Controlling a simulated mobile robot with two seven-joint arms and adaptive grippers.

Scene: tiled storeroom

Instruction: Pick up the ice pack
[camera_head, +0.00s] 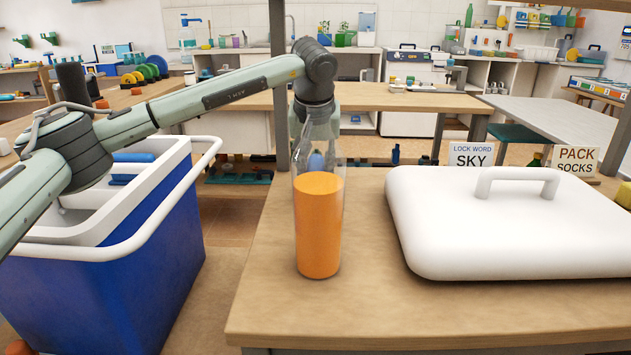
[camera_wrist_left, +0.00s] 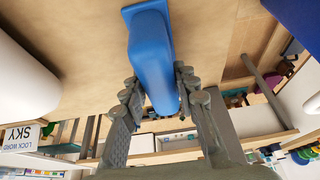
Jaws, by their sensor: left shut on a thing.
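A blue ice pack (camera_wrist_left: 152,48) is between the two fingers of my left gripper (camera_wrist_left: 157,82) in the left wrist view. The fingers are shut on its near end, one on each side. In the head view my left arm reaches over the cooler, and its gripper is mostly hidden behind a clear bottle of orange liquid (camera_head: 319,225). Only a bit of blue shows through the bottle's glass there. I cannot tell whether the ice pack touches the tabletop. My right gripper is in neither view.
A blue cooler box (camera_head: 110,290) with a white rim stands open at left, blue items (camera_head: 133,157) inside. A large white lid (camera_head: 510,230) lies on the right of the wooden table (camera_head: 300,318). Signs reading SKY (camera_head: 471,155) and PACK SOCKS (camera_head: 576,160) stand behind it.

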